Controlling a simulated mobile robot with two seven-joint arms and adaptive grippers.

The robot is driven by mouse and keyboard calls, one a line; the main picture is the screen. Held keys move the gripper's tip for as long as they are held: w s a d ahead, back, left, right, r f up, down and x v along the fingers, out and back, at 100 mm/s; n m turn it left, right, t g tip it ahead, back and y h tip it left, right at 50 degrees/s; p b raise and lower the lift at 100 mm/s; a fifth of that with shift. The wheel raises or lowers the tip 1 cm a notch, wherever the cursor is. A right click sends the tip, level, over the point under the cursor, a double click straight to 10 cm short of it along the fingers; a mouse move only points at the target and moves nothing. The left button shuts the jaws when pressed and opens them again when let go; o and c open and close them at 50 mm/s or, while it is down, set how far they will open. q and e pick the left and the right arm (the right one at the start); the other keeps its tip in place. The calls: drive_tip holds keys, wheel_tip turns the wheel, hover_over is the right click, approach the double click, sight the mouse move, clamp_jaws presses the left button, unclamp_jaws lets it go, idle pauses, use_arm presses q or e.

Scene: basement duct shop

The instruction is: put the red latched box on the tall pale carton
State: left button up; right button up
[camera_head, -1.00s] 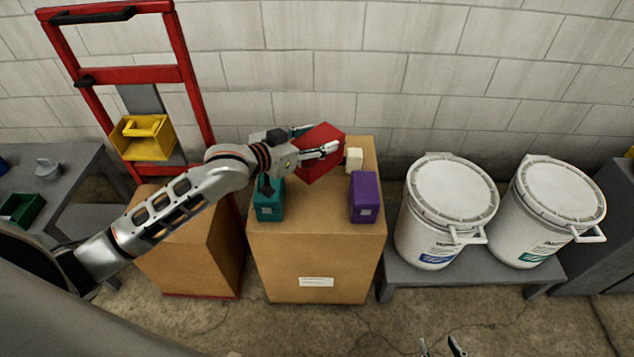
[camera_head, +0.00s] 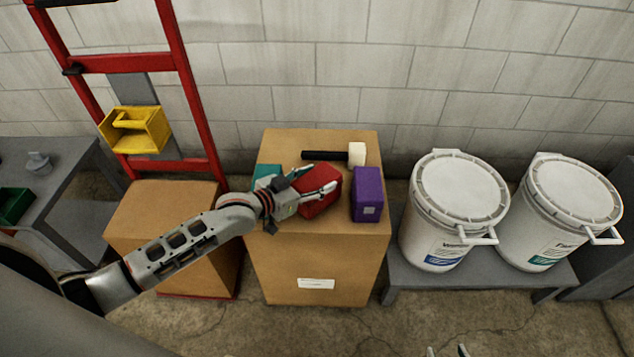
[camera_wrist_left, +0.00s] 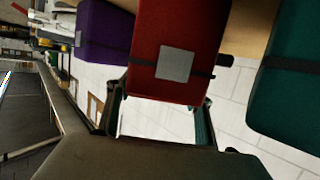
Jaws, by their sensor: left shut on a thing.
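The red latched box (camera_head: 318,194) is in my left gripper (camera_head: 314,184), whose fingers are shut on its sides. In the left wrist view the red box (camera_wrist_left: 182,38) shows a dark band and a grey square patch between the fingers (camera_wrist_left: 160,105). The box is low at the top of the tall pale carton (camera_head: 318,262), between a teal box (camera_head: 266,176) and a purple box (camera_head: 367,194). I cannot tell whether its underside touches the carton. My right gripper (camera_head: 447,351) shows only its parted fingertips at the bottom edge.
A black-handled mallet with a pale head (camera_head: 357,154) lies behind on the carton. Two white buckets (camera_head: 461,188) stand on a low grey bench to the right. A red hand truck (camera_head: 180,80) with a yellow bin (camera_head: 135,129) and a shorter carton (camera_head: 165,212) are left.

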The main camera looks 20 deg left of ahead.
use_arm(q)
drive_tip(key=shift+f, duration=0.55)
drive_tip(key=shift+r, duration=0.15)
drive_tip(key=o, duration=1.4)
drive_tip(key=shift+f, duration=0.2)
